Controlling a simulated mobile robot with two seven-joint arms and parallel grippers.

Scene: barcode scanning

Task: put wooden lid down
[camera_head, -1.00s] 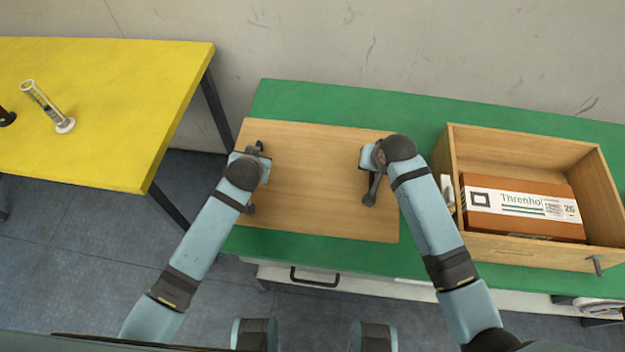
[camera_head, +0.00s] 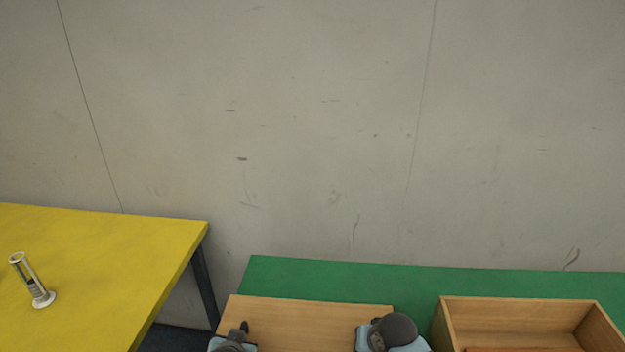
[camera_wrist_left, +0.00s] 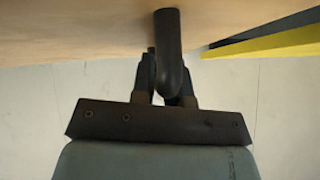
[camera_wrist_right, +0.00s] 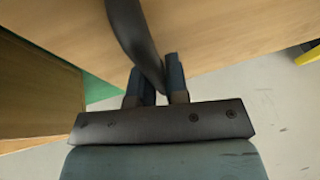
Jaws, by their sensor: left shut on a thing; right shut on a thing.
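The wooden lid (camera_head: 300,318) is a flat light-brown board over the green table, cut off by the bottom of the head view. My left gripper (camera_wrist_left: 166,98) is shut on a dark curved handle (camera_wrist_left: 170,55) of the lid. My right gripper (camera_wrist_right: 158,95) is shut on the other dark handle (camera_wrist_right: 133,35). I cannot tell whether the lid touches the table.
An open wooden box (camera_head: 515,302) stands on the green table (camera_head: 330,275), right of the lid, with a narrow gap between. A yellow table (camera_head: 110,250) at left holds a clear cylinder (camera_head: 35,282) with a white base. A bare grey wall (camera_head: 300,120) rises behind.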

